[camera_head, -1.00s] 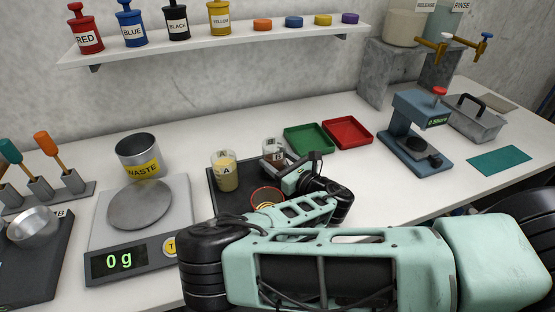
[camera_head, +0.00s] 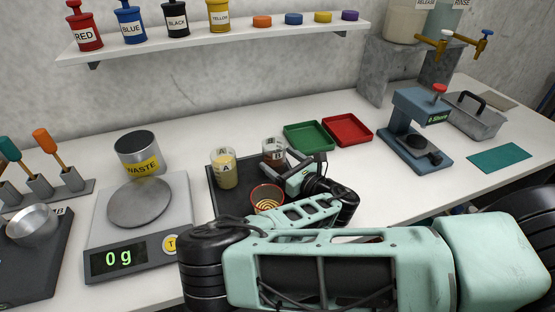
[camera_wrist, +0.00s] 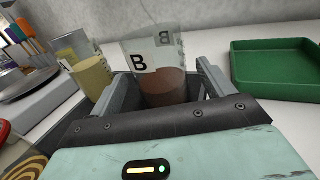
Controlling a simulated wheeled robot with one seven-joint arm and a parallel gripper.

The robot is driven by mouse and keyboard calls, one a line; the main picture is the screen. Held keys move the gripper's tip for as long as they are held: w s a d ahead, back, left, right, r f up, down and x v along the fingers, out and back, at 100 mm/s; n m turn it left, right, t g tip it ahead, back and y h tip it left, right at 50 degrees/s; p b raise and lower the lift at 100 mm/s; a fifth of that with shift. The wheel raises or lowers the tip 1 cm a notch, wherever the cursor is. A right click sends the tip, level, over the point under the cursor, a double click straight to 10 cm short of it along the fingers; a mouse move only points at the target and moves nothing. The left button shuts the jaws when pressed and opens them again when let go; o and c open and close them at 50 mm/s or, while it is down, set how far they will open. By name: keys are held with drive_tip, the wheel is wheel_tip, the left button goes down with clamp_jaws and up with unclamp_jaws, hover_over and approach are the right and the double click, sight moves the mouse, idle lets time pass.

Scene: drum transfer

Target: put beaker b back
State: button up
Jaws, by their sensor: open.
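Beaker B (camera_head: 274,151) is a clear beaker with a brown content, standing upright at the back right of the dark tray (camera_head: 228,200). It also shows in the wrist view (camera_wrist: 158,75), its B label facing me, between the two fingers. My gripper (camera_head: 301,164) is open, with its fingers on either side of the beaker's lower part and gaps visible at the sides. Beaker A (camera_head: 224,170), with yellowish content, stands to the left on the same tray; it is also in the wrist view (camera_wrist: 90,75).
A red-rimmed bowl (camera_head: 267,197) with a striped inside sits on the tray near my gripper. A green tray (camera_head: 308,138) and a red tray (camera_head: 347,131) lie to the right. The scale (camera_head: 140,204) and waste can (camera_head: 138,152) stand left. The counter front right is clear.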

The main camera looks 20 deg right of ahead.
drive_tip(key=b+v, duration=0.2)
drive_tip(key=v, duration=0.8)
drive_tip(key=shift+s+f, duration=0.1)
drive_tip(key=shift+s, duration=0.05)
